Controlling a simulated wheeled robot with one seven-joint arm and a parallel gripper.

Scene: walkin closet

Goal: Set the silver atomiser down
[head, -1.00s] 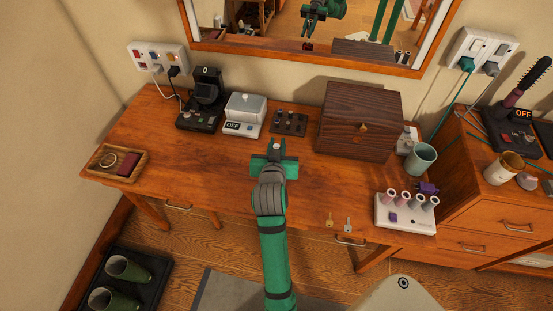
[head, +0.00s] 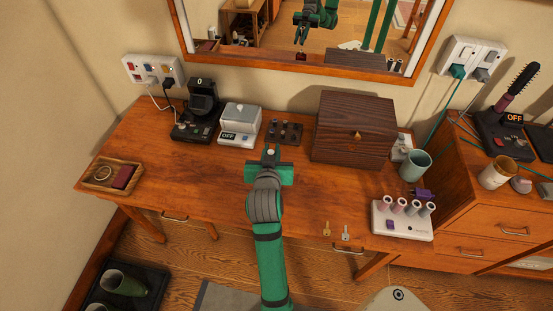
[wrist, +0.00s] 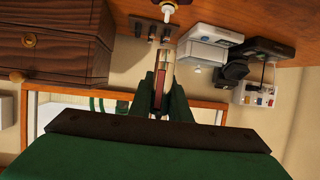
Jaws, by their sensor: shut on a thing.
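My gripper (head: 270,160) is shut on the silver atomiser (wrist: 167,66), a slim pale tube between the fingers in the wrist view, with a dark red patch showing along it. In the head view only a small pale tip of the atomiser (head: 271,152) shows between the fingertips. My gripper is over the middle of the wooden desk (head: 200,160), in front of a dark peg rack (head: 284,131). Whether the atomiser touches the desk is hidden.
A dark wooden box (head: 345,145) stands right of my gripper. A scale (head: 238,135) and a black device (head: 198,115) stand at back left. A small tray (head: 112,178) lies far left. Keys (head: 336,231) and a white rack (head: 400,228) are front right. Desk left of my gripper is clear.

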